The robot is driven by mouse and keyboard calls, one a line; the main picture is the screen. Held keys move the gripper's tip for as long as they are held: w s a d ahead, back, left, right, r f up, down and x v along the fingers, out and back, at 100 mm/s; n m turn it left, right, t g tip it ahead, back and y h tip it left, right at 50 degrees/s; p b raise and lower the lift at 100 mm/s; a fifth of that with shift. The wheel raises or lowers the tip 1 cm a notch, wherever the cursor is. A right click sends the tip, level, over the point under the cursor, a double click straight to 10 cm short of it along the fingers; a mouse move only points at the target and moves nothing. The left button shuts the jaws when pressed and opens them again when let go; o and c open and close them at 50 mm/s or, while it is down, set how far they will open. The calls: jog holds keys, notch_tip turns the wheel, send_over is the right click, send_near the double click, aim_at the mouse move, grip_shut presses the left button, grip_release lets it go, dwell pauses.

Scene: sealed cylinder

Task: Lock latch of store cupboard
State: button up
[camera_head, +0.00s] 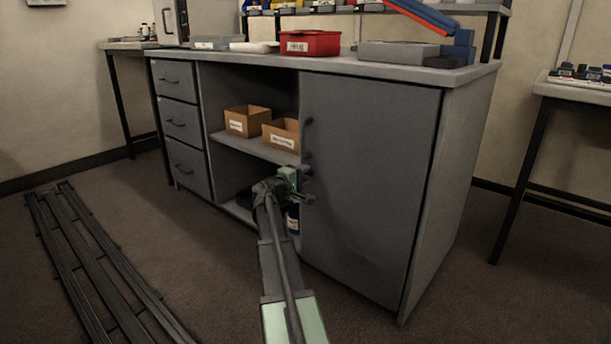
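The store cupboard door (368,165) is a flat grey panel on the right part of the workbench, and it looks closed. A dark bar handle (308,133) runs upright near its left edge. A small dark piece (308,156) just below the handle may be the latch; it is too small to tell its position. My gripper (306,187) is at the end of my arm, low in front of the door's left edge, below the handle. Its fingers are small and partly hidden by the wrist, so I cannot tell whether they are open or touch anything.
Two cardboard boxes (247,121) stand on the open middle shelf (250,147), left of the door. A blue bottle (293,219) stands below, behind my arm. Three drawers (182,125) are at left. A red box (309,43) sits on the worktop. Floor at right is clear.

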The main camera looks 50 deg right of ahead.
jog(key=a, duration=0.9)
jog(key=shift+w+a, duration=0.3)
jog(key=shift+s, duration=0.1)
